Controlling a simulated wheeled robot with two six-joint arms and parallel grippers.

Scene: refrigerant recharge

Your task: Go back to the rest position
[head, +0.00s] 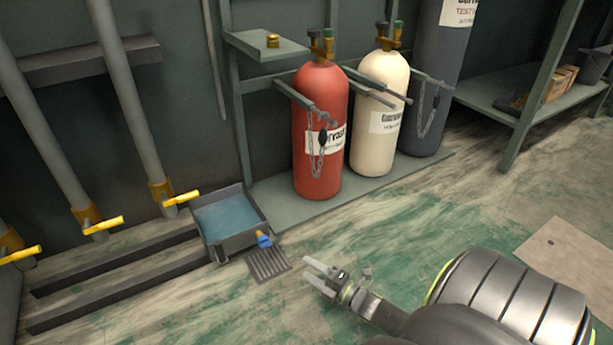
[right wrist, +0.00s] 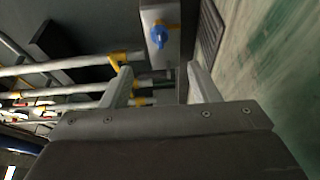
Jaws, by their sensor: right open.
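My right gripper (head: 312,270) is open and empty in the head view, held above the green floor to the right of the floor grate. Its two fingers also show apart in the right wrist view (right wrist: 160,88), with nothing between them. My left gripper is not in view. A red cylinder (head: 318,165), a cream cylinder (head: 377,120) and a dark grey cylinder (head: 432,85) stand upright in the rack behind, apart from the gripper. Chains hang at the red and grey cylinders.
A metal basin of bluish liquid (head: 242,240) with a blue-handled valve (head: 264,240) stands beside a floor grate (head: 268,264). Pipes with yellow handles (head: 181,198) line the left wall. A brass fitting (head: 272,41) sits on a small shelf (head: 262,50). Green floor (head: 420,215) is clear before the rack.

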